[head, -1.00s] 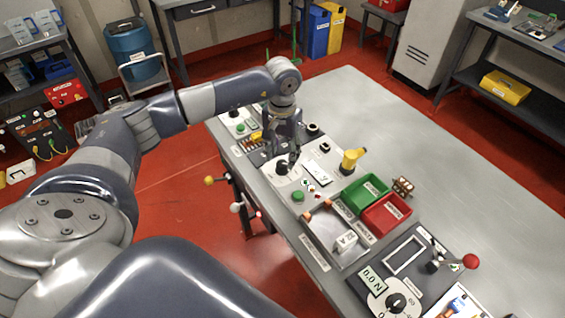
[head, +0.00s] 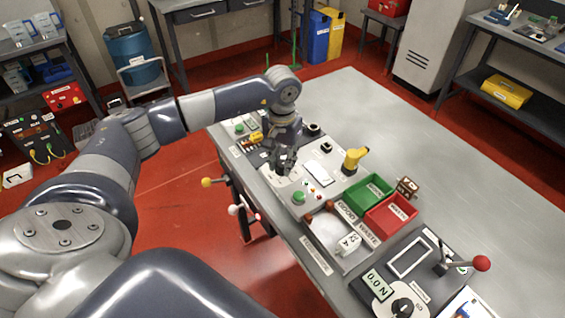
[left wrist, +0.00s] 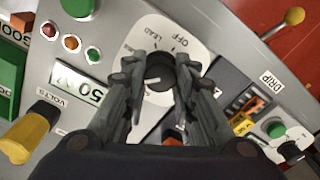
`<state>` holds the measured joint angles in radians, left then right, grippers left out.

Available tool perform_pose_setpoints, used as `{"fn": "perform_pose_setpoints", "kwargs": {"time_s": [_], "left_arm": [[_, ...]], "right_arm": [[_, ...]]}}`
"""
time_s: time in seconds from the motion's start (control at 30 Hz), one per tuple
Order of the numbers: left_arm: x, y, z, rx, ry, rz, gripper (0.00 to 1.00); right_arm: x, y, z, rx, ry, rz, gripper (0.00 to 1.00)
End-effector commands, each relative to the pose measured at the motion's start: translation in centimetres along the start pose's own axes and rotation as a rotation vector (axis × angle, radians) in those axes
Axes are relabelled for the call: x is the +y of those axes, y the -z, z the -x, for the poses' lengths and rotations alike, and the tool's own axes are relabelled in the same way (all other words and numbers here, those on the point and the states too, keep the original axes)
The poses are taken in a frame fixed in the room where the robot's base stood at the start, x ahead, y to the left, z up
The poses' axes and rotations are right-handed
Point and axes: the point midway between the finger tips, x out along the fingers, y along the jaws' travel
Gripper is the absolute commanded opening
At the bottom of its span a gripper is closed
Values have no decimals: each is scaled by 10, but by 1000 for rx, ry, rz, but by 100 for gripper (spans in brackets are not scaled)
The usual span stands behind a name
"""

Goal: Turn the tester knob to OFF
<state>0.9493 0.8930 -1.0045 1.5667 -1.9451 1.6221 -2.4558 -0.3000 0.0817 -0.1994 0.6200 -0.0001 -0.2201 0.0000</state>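The tester knob (left wrist: 159,70) is a round black knob on a white dial plate with OFF and LEAD printed on it. Its white mark points to the lower left in the left wrist view, away from the word OFF at the upper right. My left gripper (left wrist: 161,66) points down at the dial, one finger on each side of the knob. The fingertips are very close to it; whether they touch is unclear. In the head view my left gripper (head: 284,165) hides the knob and part of the dial plate (head: 276,178). My right gripper is not in view.
A display (left wrist: 78,84) marked VOLTS, a green button (left wrist: 78,5) and a yellow-handled device (left wrist: 28,132) lie near the dial. Green (head: 371,186) and red (head: 390,210) bins stand farther right on the bench. The bench's far side (head: 400,140) is clear.

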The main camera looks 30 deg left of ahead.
Motion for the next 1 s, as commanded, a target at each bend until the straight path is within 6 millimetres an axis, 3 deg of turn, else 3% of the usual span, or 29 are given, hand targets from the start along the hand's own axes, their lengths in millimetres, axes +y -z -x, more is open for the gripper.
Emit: {"fn": "perform_pose_setpoints", "kwargs": {"time_s": [0.27, 0.6, 0.97, 1.0], "left_arm": [[0, 0, -2, 0, 1, -26, 7], [-1, 0, -4, 1, 2, -408, 7], [0, -1, -1, -3, 0, -503, 7], [0, -1, -1, -3, 0, -503, 32]], "right_arm": [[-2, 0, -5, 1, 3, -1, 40], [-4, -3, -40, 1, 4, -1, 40], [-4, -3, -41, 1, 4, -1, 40], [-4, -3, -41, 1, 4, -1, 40]]}}
